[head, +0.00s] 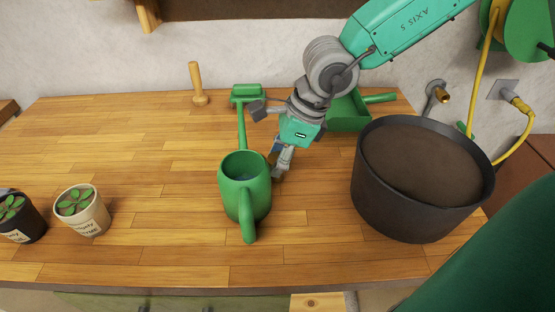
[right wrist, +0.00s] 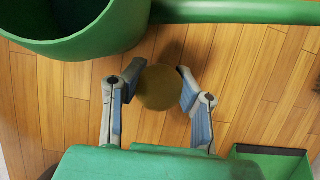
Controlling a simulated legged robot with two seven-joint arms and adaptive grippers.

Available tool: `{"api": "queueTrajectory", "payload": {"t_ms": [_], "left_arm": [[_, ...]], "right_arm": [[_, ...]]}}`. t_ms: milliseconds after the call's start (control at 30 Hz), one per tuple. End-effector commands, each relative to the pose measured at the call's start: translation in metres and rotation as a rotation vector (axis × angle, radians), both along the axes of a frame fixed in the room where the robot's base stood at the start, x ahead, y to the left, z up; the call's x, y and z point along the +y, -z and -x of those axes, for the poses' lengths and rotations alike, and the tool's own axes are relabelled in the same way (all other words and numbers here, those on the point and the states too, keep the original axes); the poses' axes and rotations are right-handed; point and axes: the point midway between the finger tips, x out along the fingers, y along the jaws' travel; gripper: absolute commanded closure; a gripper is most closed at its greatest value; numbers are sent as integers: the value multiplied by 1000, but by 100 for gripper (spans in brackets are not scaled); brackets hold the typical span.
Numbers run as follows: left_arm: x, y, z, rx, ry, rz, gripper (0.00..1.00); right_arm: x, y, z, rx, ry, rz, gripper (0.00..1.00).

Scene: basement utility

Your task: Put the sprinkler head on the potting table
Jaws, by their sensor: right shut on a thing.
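The sprinkler head (right wrist: 159,88) shows in the right wrist view as a round, brass-coloured disc between the two fingers of my right gripper (right wrist: 160,82). In the head view my right gripper (head: 278,165) points down, close behind and right of the green watering can. Only a small brownish part of the sprinkler head (head: 278,177) shows there, partly hidden by the fingers and the can. My right gripper is shut on it, low over the wooden potting table (head: 160,140). I cannot tell whether the sprinkler head touches the tabletop. My left gripper is not in view.
The green watering can (head: 244,188) stands beside my right gripper. A large black pot of soil (head: 405,205) stands right, a green scoop (head: 347,112) behind. Two potted plants (head: 82,210) (head: 14,214) stand left. A wooden dibber (head: 197,85) stands at the back; the left-middle tabletop is clear.

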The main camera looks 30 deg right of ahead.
Motion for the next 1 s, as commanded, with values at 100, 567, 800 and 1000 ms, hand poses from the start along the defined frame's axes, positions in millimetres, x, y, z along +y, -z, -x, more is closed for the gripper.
{"api": "queueTrajectory", "payload": {"t_ms": [100, 567, 800, 1000], "left_arm": [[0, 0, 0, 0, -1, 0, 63], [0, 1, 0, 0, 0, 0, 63], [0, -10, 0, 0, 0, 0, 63], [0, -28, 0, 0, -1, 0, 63]], "right_arm": [[-3, 4, 0, 1, 1, -4, 100], [-5, 6, 0, 0, 2, -6, 53], [-7, -20, 3, -3, 4, -4, 53], [-25, -61, 12, -5, 4, -12, 53]]}}
